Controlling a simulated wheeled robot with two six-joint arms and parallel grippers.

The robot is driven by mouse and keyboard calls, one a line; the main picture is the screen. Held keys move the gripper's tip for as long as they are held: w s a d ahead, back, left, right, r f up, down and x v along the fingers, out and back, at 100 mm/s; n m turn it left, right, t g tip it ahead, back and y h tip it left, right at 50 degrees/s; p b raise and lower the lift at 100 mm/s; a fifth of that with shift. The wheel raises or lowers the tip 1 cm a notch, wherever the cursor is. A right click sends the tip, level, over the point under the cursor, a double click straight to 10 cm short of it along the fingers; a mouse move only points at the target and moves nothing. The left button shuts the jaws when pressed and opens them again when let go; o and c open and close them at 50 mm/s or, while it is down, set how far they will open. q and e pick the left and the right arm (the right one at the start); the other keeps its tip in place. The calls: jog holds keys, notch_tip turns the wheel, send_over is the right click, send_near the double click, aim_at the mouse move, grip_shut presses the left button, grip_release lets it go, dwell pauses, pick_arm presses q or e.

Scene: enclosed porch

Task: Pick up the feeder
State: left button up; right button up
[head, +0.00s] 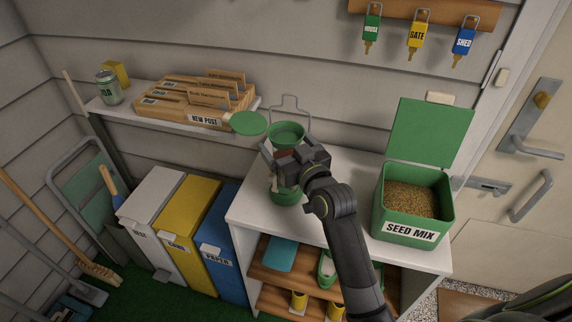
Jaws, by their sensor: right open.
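The feeder (286,133) stands upright on the white cabinet top, with a green upper rim, a green base (286,196), a wire hanger behind the rim and its round green lid (248,123) swung out to the left. My right gripper (271,166) is open at the feeder's middle, in front of its tube. The gripper hides most of the tube, so I cannot tell whether the fingers touch it. My left gripper is out of view.
A green seed mix bin (411,204), lid up, stands right of the feeder on the white cabinet (322,222). A wall shelf (165,124) holds a new post tray (190,107) and a can (108,88). White, yellow and blue bins stand left of the cabinet. Keys hang above.

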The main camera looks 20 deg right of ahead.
jog(key=shift+c, duration=0.3)
jog(key=c, duration=1.4)
jog(key=shift+c, duration=0.3)
jog(key=shift+r, duration=0.1)
